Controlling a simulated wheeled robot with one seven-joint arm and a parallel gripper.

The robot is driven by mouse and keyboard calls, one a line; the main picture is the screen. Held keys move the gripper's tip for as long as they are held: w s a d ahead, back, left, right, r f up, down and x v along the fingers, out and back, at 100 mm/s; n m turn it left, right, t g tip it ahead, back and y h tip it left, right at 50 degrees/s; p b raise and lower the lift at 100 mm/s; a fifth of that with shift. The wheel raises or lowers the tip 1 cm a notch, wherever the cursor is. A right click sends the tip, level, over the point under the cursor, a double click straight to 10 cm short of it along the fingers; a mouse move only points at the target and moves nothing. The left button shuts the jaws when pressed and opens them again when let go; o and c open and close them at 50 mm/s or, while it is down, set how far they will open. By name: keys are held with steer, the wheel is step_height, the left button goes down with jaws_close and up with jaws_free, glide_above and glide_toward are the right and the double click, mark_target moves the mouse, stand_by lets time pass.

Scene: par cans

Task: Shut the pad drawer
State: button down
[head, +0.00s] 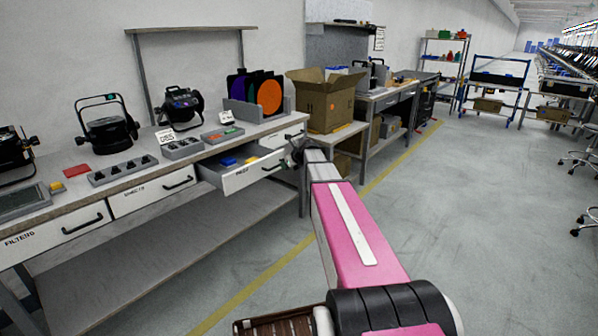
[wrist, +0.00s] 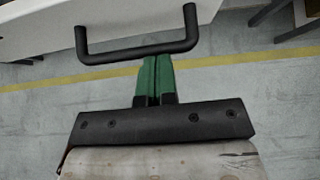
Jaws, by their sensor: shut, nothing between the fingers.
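The pad drawer (head: 238,178) under the workbench stands pulled out in the head view, with blue and yellow items inside. Its white front has a black bar handle (head: 271,163). In the wrist view the handle (wrist: 138,50) crosses the top of the picture, below part of the white drawer front (wrist: 120,12). My gripper (wrist: 153,62) is shut and empty, its green fingers together with their tips at or just under the handle bar. I cannot tell whether they touch it. In the head view my gripper is mostly hidden by my pink arm, near the drawer's right end.
The filters drawer (head: 62,228) and the effects drawer (head: 150,194) beside it are closed. The workbench top (head: 75,199) holds lamps, trays and coloured discs. A cardboard box (head: 325,103) stands to the right.

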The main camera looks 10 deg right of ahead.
steer(key=w+a, duration=0.3)
steer(key=w, duration=0.2)
steer(key=w+a, duration=0.4)
steer(key=w, duration=0.1)
steer(key=w+a, duration=0.4)
steer(key=w, duration=0.1)
steer(key=shift+w+a, duration=0.25)
steer(key=shift+w, duration=0.15)
steer(key=shift+w+a, duration=0.15)
steer(key=shift+w, duration=0.05)
